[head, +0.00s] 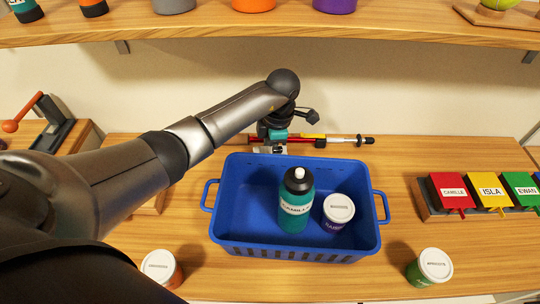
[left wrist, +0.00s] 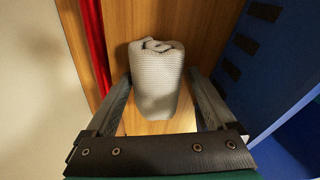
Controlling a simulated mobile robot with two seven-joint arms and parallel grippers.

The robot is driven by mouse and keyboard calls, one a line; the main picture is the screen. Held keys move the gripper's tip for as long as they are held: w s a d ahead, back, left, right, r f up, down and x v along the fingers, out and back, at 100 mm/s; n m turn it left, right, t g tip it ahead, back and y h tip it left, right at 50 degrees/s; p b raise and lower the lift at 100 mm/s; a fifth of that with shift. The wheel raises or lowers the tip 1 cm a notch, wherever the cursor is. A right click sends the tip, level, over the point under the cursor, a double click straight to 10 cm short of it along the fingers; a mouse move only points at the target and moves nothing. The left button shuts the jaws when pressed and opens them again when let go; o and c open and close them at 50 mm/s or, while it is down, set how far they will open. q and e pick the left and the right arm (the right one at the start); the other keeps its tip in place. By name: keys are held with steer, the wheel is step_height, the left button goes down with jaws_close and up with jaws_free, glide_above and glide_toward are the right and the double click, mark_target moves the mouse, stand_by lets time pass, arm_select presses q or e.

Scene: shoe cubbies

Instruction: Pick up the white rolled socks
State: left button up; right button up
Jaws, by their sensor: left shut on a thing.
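The white rolled socks (left wrist: 157,90) stand between the two fingers of my left gripper (left wrist: 158,76) in the left wrist view, above a wooden surface. The gripper is shut on them, one finger on each side. In the head view my left gripper (head: 270,148) is down behind the far rim of the blue basket (head: 230,240), and I cannot make out the socks there. My right gripper is not in view.
The basket holds a teal bottle (head: 296,200) and a white-lidded jar (head: 338,211). A long red and yellow item (head: 335,139) lies behind it. Jars stand front left (head: 160,267) and front right (head: 430,266). Coloured name boxes (head: 490,191) stand right. A shelf (head: 400,30) hangs above.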

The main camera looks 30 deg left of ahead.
arm_select(q)
steer(key=c, duration=0.4)
steer(key=shift+r, duration=0.1)
steer(key=shift+c, duration=0.2)
